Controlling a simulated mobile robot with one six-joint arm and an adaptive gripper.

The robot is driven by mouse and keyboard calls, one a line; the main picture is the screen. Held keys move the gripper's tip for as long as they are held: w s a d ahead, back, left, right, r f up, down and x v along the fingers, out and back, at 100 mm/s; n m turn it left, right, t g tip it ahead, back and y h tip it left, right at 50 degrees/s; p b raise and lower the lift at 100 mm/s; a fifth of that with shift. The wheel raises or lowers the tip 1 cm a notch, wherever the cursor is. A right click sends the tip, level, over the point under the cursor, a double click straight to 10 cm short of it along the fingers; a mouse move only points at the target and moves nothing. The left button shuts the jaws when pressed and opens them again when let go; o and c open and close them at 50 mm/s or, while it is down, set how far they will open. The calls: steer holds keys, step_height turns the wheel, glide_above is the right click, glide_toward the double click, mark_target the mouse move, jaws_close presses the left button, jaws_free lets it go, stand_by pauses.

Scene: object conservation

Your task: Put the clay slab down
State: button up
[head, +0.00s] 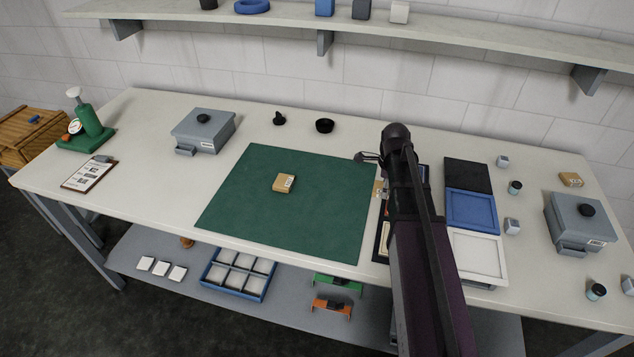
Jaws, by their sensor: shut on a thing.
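My gripper (369,158) is by the right edge of the green mat, mostly hidden behind my own dark arm. It is shut on the clay slab (378,188), a tan piece of which shows just left of the arm. The rest of the slab and the fingertips are hidden. I cannot tell whether the slab touches the surface below. A similar tan block with a white label (284,183) lies on the green mat (320,220). Another tan block (571,179) lies at the far right of the table.
Grey lidded boxes stand at the left (203,131) and right (580,224). Black, blue (471,209) and white (477,254) trays lie right of my arm, with small jars and cubes beyond. A black bowl (324,126) stands behind the mat. Most of the mat is clear.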

steer(key=b, duration=0.1)
glide_above(355, 174)
steer(key=s, duration=0.1)
steer(key=shift+d+f, duration=0.3)
steer(key=shift+f, duration=0.35)
steer(key=shift+w+a, duration=0.2)
steer(key=shift+w, duration=0.3)
steer(key=shift+w+a+f+b, duration=0.1)
steer(key=shift+f+b, duration=0.3)
steer(key=shift+b, duration=0.1)
steer(key=shift+f+b, duration=1.45)
steer(key=shift+b, duration=0.05)
steer(key=shift+f, duration=0.15)
steer(key=o, duration=1)
